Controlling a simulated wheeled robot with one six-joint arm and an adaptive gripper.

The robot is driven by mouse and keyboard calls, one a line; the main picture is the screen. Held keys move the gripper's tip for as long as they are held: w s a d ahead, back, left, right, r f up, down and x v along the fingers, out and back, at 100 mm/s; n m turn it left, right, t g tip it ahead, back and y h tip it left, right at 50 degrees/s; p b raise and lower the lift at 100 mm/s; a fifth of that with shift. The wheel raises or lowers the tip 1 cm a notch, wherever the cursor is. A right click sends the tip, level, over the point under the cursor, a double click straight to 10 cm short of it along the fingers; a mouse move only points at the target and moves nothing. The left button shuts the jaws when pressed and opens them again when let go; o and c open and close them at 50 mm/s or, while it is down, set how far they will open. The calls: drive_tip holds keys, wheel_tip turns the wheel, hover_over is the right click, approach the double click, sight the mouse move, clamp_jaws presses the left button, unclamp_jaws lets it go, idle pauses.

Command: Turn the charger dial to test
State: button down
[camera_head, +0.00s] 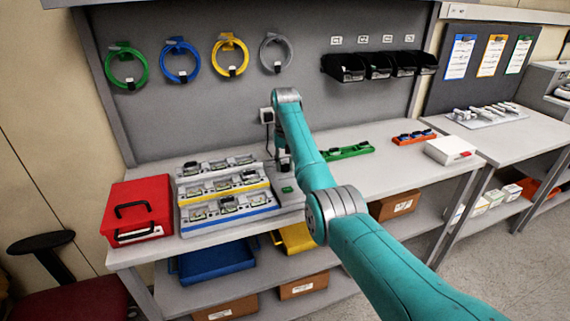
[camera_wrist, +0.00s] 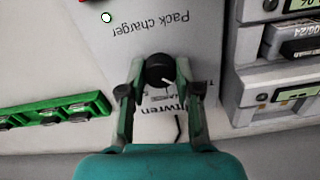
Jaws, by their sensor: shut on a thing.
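The grey pack charger (camera_wrist: 185,35), with its name upside down, fills the middle of the wrist view. Its round black dial (camera_wrist: 159,70) has a white pointer line aimed toward the lower right of that picture. My gripper (camera_wrist: 160,78) is shut on the dial, one finger on each side. A letter, perhaps a T, shows right of the dial; the fingers hide most of the other position labels. In the head view the charger (camera_head: 288,190) shows beside the pump rack, and my arm hides much of it and most of my gripper.
A red case (camera_head: 137,211) stands at the bench's left end; a white box (camera_head: 449,150) stands right.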

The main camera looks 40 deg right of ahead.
sight(285, 165)
idle(0.3)
drive_tip(key=c, duration=0.8)
unclamp_jaws()
drive_tip(key=shift+r, duration=0.15)
drive_tip(key=shift+r, duration=3.6)
